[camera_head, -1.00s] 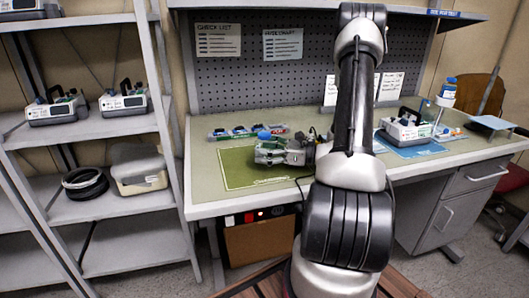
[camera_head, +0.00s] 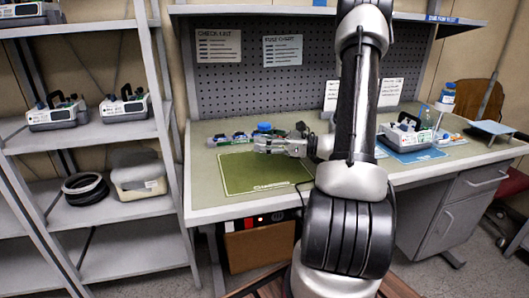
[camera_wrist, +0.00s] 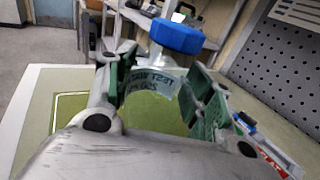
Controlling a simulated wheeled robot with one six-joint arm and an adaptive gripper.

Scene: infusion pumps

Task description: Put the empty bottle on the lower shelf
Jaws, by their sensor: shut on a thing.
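My gripper (camera_head: 262,146) is shut on a clear bottle with a blue cap (camera_wrist: 176,37). The bottle is upright between the green finger pads, and the green mat shows through its clear body (camera_wrist: 152,88), which bears printed text. In the head view its blue cap (camera_head: 264,127) shows above the fingers, over the back edge of the mat; most of its body is hidden by the gripper. The rack's lower shelf (camera_head: 110,207) is at the left, with free surface in front of the things on it.
A black coiled hose (camera_head: 85,188) and a lidded beige bin (camera_head: 139,175) stand on the lower shelf. Pumps (camera_head: 125,104) stand on the shelf above. A rack post (camera_head: 163,100) faces the workbench (camera_head: 205,205). Another blue-capped bottle (camera_head: 446,97) is at the right, by a pump (camera_head: 405,132).

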